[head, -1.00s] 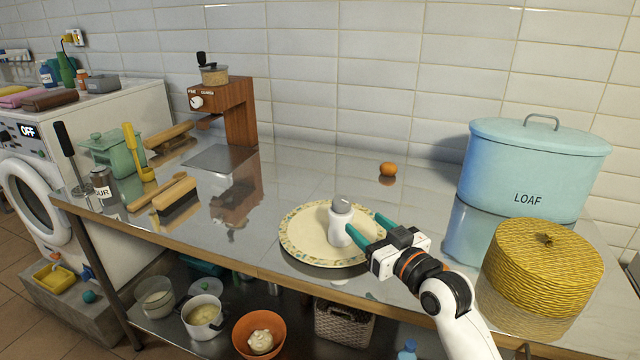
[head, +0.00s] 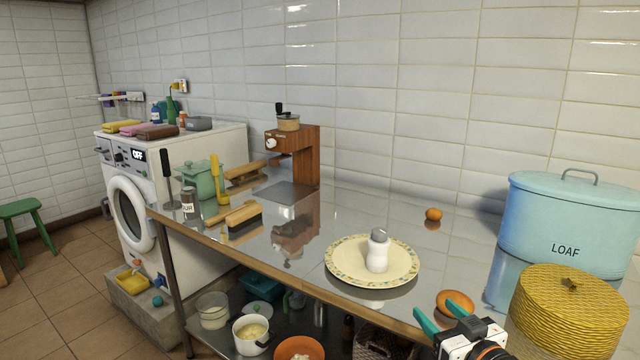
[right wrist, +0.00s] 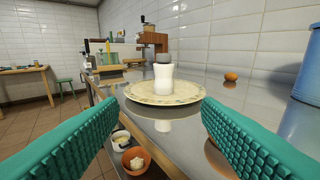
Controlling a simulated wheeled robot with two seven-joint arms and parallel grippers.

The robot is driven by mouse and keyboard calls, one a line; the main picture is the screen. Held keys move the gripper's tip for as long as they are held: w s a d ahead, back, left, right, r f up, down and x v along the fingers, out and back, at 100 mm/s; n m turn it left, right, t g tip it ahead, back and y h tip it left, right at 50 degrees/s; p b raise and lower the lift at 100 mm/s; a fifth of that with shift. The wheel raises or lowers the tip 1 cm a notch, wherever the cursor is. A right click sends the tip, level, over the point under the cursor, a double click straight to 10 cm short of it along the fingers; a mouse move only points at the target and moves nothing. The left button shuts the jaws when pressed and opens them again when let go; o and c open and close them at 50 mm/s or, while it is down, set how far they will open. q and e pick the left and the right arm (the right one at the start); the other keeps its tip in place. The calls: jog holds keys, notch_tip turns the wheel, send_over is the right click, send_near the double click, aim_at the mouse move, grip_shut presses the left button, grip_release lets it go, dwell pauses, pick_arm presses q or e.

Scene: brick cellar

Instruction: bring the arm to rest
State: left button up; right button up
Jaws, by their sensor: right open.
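My right gripper (head: 440,322) is open and empty in the lower right of the head view, near the table's front edge. Its two teal fingers stand wide apart in the right wrist view (right wrist: 160,135). A white shaker with a grey top (head: 377,254) stands upright on a patterned plate (head: 342,261). The shaker (right wrist: 164,78) and the plate (right wrist: 140,95) also show ahead of the fingers in the right wrist view, with a gap between. My left gripper is not in view.
The metal table (head: 330,207) bears a wooden grinder (head: 305,155), a brush (head: 244,217), an orange fruit (head: 433,214), a blue LOAF bin (head: 565,225) and a yellow woven basket (head: 570,310). The bin and basket stand close to my right arm. Bowls sit on the shelf below.

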jog(key=s+a+f+g+h, duration=0.25)
jog(key=s+f+g, duration=0.35)
jog(key=s+f, duration=0.85)
jog(key=s+d+f+m+g+h, duration=0.1)
jog(key=s+f+g, duration=0.25)
jog(key=s, duration=0.45)
jog(key=s+f+g+h, duration=0.1)
jog(key=s+f+g, duration=0.25)
jog(key=s, duration=0.55)
notch_tip(320, 180, down, 24)
jog(key=s+g+p, duration=0.1)
jog(key=p, duration=0.3)
pick_arm(q)
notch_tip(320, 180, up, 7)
jog(key=p, duration=0.3)
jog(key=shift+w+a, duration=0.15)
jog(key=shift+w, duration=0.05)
pick_arm(e)
jog(key=s+d+f+g, duration=0.1)
jog(key=s+d+f, duration=0.2)
jog(key=s+f, duration=0.9)
jog(key=s, duration=0.4)
